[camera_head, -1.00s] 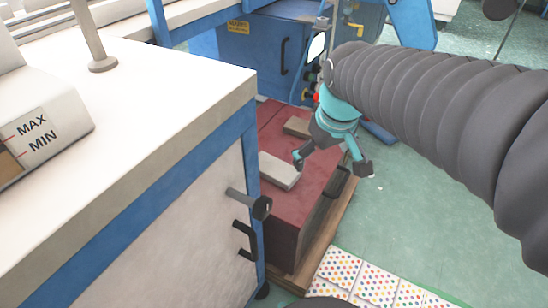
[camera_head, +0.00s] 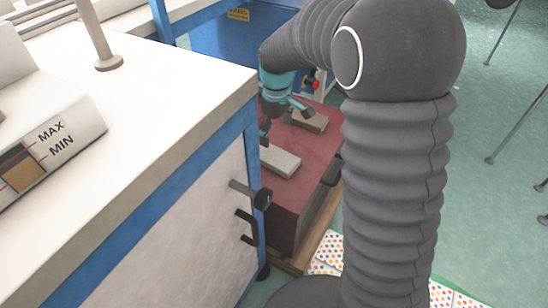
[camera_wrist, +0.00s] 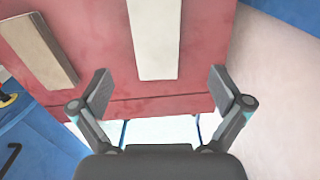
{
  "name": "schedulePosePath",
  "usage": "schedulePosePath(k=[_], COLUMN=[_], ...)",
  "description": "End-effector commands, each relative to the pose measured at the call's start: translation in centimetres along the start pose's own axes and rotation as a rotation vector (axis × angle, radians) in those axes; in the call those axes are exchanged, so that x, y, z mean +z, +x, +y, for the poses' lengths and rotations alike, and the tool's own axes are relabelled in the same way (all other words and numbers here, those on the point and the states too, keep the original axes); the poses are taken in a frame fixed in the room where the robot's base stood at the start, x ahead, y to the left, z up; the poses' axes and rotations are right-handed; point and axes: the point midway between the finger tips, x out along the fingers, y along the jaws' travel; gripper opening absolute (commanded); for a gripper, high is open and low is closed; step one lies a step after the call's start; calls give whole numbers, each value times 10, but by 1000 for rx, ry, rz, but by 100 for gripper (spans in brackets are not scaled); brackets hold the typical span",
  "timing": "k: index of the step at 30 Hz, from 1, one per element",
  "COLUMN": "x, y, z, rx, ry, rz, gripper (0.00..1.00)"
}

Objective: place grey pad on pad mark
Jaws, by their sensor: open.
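The grey pad (camera_head: 281,162), a pale flat block, lies on the dark red top (camera_head: 290,196) of a low box. It shows as a pale strip in the wrist view (camera_wrist: 155,38), beyond and between my fingertips. My gripper (camera_head: 284,118) is open over the far part of the red top, beyond the grey pad's far end. The wrist view shows my open gripper (camera_wrist: 160,90) with nothing between its fingers. I cannot pick out the pad mark in either view.
A brown block (camera_head: 311,123) lies on the red top, near my gripper. A white bench (camera_head: 140,105) with a blue frame and projecting handles (camera_head: 250,198) stands close at the left. A blue cabinet (camera_head: 215,47) stands behind. Open green floor (camera_head: 495,190) lies at the right.

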Motion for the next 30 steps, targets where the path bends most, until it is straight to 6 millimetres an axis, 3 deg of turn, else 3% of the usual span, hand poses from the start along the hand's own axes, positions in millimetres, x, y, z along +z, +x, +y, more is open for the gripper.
schedulePosePath(k=[6, 16, 24, 30], x=[0, -1, -3, -3], y=[39, 62, 98, 106], z=[0, 2, 6, 6], rx=[-1, 0, -1, 1], ry=[1, 2, 2, 2], rz=[-1, 0, -1, 1], gripper=[100, 100, 100, 100])
